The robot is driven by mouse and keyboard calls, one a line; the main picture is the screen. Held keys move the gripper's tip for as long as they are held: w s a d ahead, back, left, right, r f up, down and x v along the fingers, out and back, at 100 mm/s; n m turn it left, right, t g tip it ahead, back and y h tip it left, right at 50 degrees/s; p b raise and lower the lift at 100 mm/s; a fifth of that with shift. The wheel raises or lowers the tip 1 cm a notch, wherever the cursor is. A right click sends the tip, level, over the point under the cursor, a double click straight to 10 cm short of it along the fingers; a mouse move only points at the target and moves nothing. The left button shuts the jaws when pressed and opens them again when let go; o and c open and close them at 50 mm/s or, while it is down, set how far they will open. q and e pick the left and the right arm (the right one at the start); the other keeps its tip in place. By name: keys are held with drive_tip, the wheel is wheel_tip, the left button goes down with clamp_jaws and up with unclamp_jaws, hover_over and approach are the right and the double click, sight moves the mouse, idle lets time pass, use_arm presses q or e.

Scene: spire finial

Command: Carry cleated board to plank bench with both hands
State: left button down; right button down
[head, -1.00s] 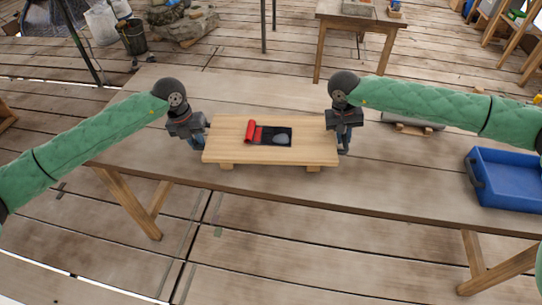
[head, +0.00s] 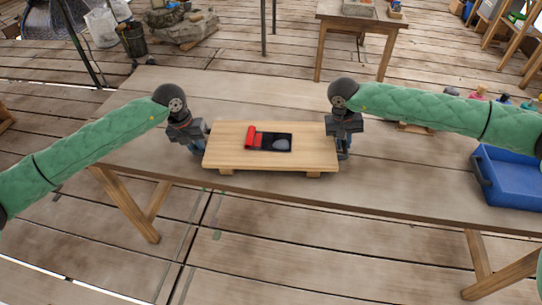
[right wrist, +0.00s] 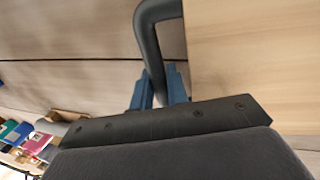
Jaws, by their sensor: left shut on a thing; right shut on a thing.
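The cleated board (head: 225,150) is a pale wooden slab with two short cleats under it. It is level over the long plank-topped bench (head: 420,185); I cannot tell whether the cleats touch the bench top. A black tray with a red roll and a grey lump lies on the board. My left gripper (head: 202,140) is shut at the board's left end; its grip is partly hidden. My right gripper (head: 344,146) is shut at the right end. In the right wrist view, its blue fingers (right wrist: 160,90) close on a dark handle (right wrist: 146,40) beside the board (right wrist: 255,60).
A blue bin (head: 510,180) stands on the bench at the right. Small coloured items (head: 503,98) sit behind it, near my right arm. A smaller wooden table (head: 345,15) stands beyond the bench. Bare bench top lies between the board and the bin.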

use_arm(q)
drive_tip(key=shift+a+f+b, duration=0.1)
drive_tip(key=shift+f+b, duration=0.2)
drive_tip(key=shift+f, duration=0.1)
use_arm(e)
drive_tip(key=shift+d+f, duration=0.1)
drive_tip(key=shift+f, duration=0.3)
use_arm(q)
drive_tip(key=c, duration=1.5)
unclamp_jaws()
use_arm(e)
drive_tip(key=c, duration=1.5)
unclamp_jaws()
drive_tip(key=shift+r, duration=0.1)
use_arm(q)
drive_tip(key=shift+o, duration=0.7)
drive_tip(key=shift+r, duration=0.1)
use_arm(e)
drive_tip(key=shift+o, duration=0.7)
use_arm(q)
drive_tip(key=shift+r, duration=0.1)
use_arm(e)
drive_tip(key=shift+r, duration=0.1)
